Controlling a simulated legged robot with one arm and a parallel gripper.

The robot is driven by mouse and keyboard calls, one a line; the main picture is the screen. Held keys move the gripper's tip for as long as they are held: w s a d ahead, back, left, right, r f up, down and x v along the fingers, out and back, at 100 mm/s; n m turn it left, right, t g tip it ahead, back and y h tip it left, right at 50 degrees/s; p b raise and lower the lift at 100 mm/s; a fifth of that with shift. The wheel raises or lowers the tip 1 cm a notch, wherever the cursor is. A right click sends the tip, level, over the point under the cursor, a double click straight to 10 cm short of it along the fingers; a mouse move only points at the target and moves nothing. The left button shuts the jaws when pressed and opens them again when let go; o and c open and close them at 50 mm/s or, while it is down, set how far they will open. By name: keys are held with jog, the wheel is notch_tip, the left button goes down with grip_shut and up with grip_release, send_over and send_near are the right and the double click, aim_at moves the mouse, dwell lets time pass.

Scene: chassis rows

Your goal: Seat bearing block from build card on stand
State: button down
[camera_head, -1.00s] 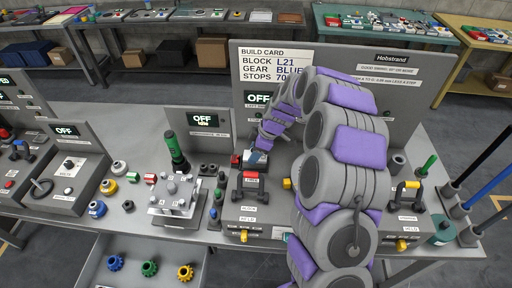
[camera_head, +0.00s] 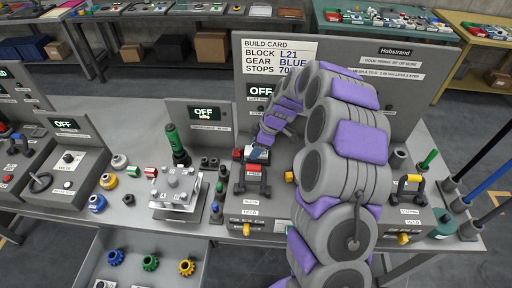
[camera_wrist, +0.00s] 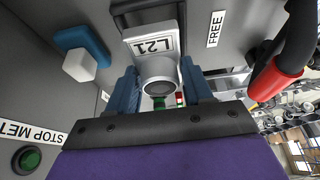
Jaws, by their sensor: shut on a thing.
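The bearing block (camera_wrist: 153,42) is grey with a white L21 label, upside down in the wrist view, and has a round bore. My gripper (camera_wrist: 160,92) is shut on it, with a blue finger on each side. The block's far end is close to a dark part of the stand (camera_wrist: 118,45); I cannot tell whether they touch. In the head view my gripper (camera_head: 258,154) is low over the stand (camera_head: 275,213), behind a red-handled clamp (camera_head: 253,174) marked FREE. My arm hides part of the stand. The build card (camera_head: 278,55) reads block L21, gear blue.
In the wrist view, the red handle (camera_wrist: 272,82) is close on the right and a blue part with a pale knob (camera_wrist: 80,64) is on the left. A fixture plate (camera_head: 175,190) and green-topped cylinder (camera_head: 174,140) stand left of the stand. A yellow-handled clamp (camera_head: 408,188) is at right.

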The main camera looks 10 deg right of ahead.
jog(key=shift+d+f, duration=0.2)
jog(key=shift+d, duration=0.2)
jog(key=shift+f, duration=0.1)
jog(key=shift+a+f+b, duration=0.2)
jog(key=shift+a+b, duration=0.1)
jog(key=shift+b, duration=0.1)
jog(key=shift+d+f+b, duration=0.1)
jog(key=shift+f+b, duration=0.2)
jog(key=shift+f, duration=0.05)
dwell(0.4)
jog(key=shift+c, duration=1.9)
grip_release()
jog(key=p+v, duration=0.2)
jog(key=v, duration=1.5)
jog(key=shift+p, duration=0.4)
